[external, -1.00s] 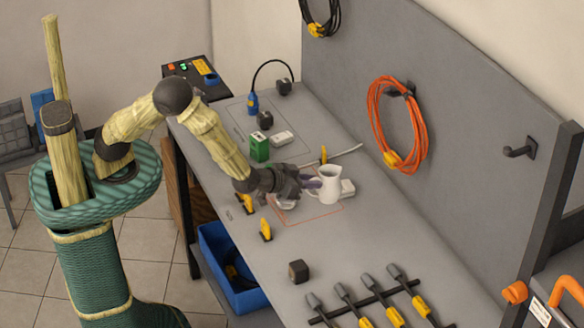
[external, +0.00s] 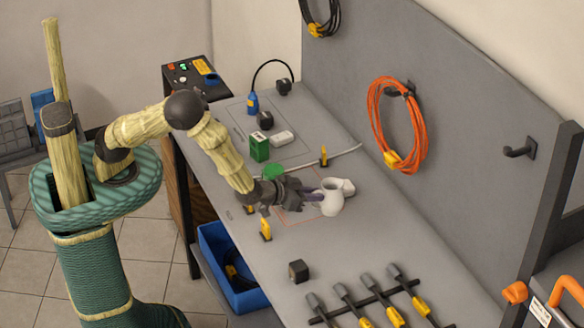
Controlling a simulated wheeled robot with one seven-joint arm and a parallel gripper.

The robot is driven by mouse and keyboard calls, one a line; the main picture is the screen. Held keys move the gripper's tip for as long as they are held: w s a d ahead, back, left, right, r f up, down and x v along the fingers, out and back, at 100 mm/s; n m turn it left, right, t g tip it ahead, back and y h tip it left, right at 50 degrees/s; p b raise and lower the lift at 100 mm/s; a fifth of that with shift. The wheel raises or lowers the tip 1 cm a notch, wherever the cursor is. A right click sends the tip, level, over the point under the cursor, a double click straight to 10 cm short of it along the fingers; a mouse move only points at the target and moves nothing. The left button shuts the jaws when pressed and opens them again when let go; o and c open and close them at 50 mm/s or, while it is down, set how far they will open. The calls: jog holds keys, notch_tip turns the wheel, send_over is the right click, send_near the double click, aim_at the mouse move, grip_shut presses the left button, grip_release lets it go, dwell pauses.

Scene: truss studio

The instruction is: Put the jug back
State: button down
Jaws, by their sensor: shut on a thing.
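The white jug (external: 331,200) is at the right end of my gripper (external: 316,195), by the red outlined rectangle on the grey bench. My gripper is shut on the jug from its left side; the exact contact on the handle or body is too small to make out. The jug looks roughly upright, perhaps slightly tilted. I cannot tell whether its base touches the bench.
A green disc (external: 273,171), green box (external: 259,148) and yellow clips (external: 265,229) are nearby. A dark cube (external: 298,271) and several racked tools (external: 375,305) are towards the front.

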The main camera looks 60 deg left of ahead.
jog(key=shift+f+p, duration=0.55)
jog(key=shift+f, duration=2.25)
jog(key=shift+f+p, duration=0.55)
jog(key=shift+f, duration=1.55)
jog(key=shift+f, duration=0.15)
jog(key=c, duration=1.4)
grip_release()
jog(key=shift+o, duration=0.2)
